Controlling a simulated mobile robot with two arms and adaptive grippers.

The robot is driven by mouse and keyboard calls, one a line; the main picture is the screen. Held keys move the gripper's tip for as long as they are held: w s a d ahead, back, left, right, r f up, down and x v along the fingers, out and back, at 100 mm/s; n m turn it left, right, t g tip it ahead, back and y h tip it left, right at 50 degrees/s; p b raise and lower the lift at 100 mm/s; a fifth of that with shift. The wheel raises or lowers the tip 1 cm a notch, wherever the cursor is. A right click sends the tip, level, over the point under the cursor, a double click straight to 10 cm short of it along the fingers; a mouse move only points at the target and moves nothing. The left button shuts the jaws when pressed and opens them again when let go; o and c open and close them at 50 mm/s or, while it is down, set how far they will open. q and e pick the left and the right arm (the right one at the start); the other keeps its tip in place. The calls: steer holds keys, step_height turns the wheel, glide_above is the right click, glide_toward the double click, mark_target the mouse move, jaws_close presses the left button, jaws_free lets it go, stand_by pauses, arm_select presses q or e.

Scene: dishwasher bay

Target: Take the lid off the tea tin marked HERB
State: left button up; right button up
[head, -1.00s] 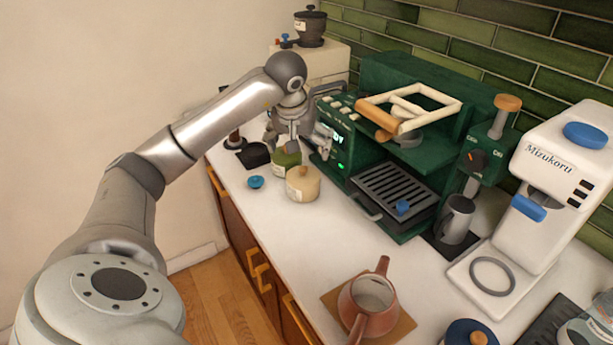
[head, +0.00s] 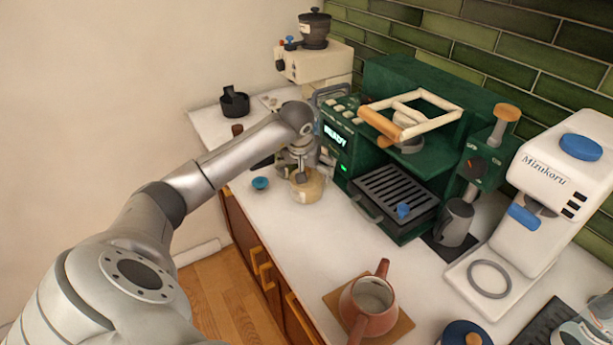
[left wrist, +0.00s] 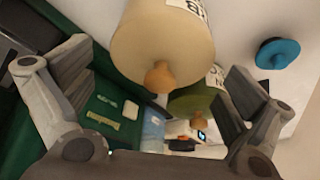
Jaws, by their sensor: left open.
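A cream tea tin (head: 310,188) with a wooden-knobbed lid stands on the counter, partly covered by my left gripper (head: 300,178). In the left wrist view the cream tin (left wrist: 165,48) is near, with its knob between and beyond the open fingers of my gripper (left wrist: 160,95). A green tin (left wrist: 192,102) with a wooden knob stands beside it; in the head view it is hidden by my gripper. White labels show on the tins, but I cannot read a whole word. My left gripper is open and empty, over the cream tin.
A small blue-topped item (head: 260,183) sits left of the cream tin. The green espresso machine (head: 385,185) stands close on the right. A brown teapot (head: 370,305) and a white grinder (head: 545,200) are nearer. Counter between tin and teapot is clear.

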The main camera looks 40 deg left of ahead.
arm_select(q)
steer(key=c, duration=0.8)
steer(key=shift+r, duration=0.1)
